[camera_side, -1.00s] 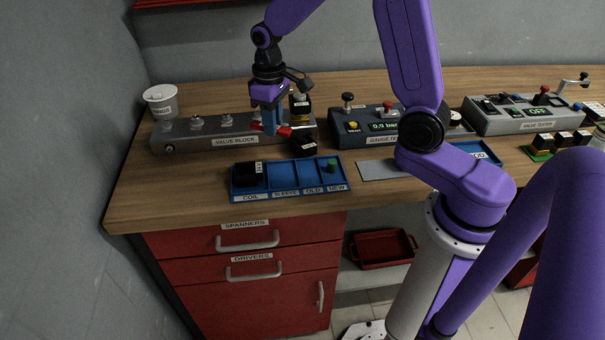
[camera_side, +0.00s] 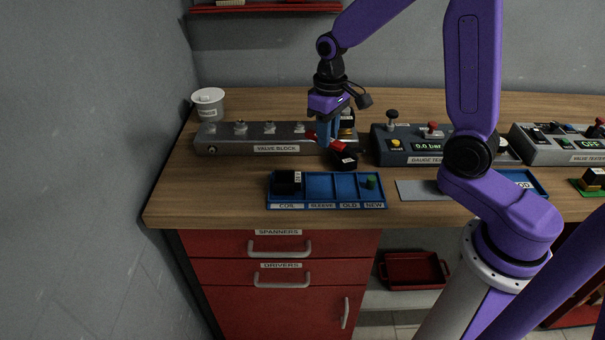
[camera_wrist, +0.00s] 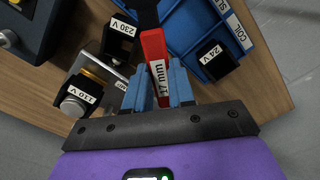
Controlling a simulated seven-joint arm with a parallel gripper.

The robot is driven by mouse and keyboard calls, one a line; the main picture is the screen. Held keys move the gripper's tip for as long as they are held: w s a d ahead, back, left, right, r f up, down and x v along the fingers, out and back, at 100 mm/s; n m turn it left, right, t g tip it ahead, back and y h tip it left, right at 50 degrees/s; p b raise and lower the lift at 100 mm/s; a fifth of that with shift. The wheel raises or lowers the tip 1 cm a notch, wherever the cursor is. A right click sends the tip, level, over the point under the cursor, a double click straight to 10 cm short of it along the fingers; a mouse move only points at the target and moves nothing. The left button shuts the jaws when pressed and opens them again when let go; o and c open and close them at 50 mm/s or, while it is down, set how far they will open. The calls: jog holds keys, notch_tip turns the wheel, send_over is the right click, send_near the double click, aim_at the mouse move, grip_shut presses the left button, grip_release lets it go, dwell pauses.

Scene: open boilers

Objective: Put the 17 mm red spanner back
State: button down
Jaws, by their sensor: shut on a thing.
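The 17 mm red spanner (camera_wrist: 155,52) is held between the blue fingers of my gripper (camera_wrist: 158,92) in the wrist view. Its red handle bears the label "17 mm", and its dark end runs out at the top edge. In the side view my gripper (camera_side: 326,142) points down at the front right of the valve block, with the red of the spanner (camera_side: 337,145) showing at its fingertips. Whether the spanner touches anything below cannot be told. The drawer labelled SPANNERS (camera_side: 325,245) is shut, under the bench top at the front.
The valve block (camera_side: 225,147) stands behind. A black 230 V coil (camera_side: 345,161) lies close to my fingertips. The blue tray (camera_side: 319,187) with a 24 V coil (camera_side: 285,184) is in front. The DRIVERS drawer (camera_side: 340,272) is shut. Bench front left is clear.

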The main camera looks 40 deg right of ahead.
jog(key=a+r+n, duration=0.4)
jog(key=a+n, duration=0.2)
jog(key=n, duration=0.1)
send_over(266, 166)
jog(key=s, duration=0.1)
notch_tip(266, 166, down, 9)
jog(key=shift+s+d, duration=0.1)
jog(key=shift+s, duration=0.05)
jog(key=shift+w+f, duration=0.45)
jog(key=shift+f, duration=0.05)
jog(key=shift+w+f, duration=0.15)
jog(key=shift+f, duration=1.55)
jog(key=shift+f, duration=0.15)
jog(key=c, duration=1.2)
grip_release()
jog(key=shift+c, duration=0.2)
